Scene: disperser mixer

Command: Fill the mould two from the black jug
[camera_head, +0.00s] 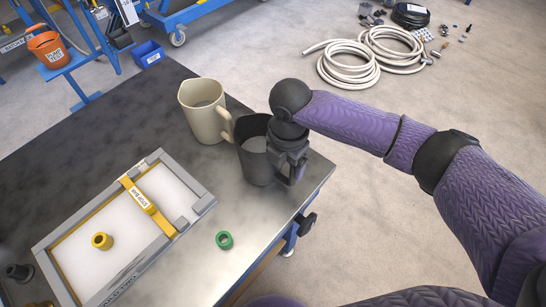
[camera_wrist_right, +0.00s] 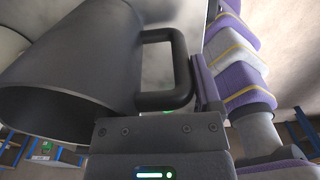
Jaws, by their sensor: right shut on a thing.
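The black jug (camera_head: 252,168) is upright at the right part of the dark table, close to its edge. My right gripper (camera_head: 291,165) is shut on its handle, on the jug's right side. In the right wrist view the jug (camera_wrist_right: 70,75) fills the left and its handle (camera_wrist_right: 165,102) sits at the jaws. I cannot tell whether its base touches the table. A greyish surface shows inside it. The mould (camera_head: 197,208) is a grey frame with a pale inside, lying to the left, its front label partly readable as "TWO".
A beige jug (camera_head: 203,112) stands close behind the black jug. Hose coils (camera_head: 350,65) lie on the floor beyond.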

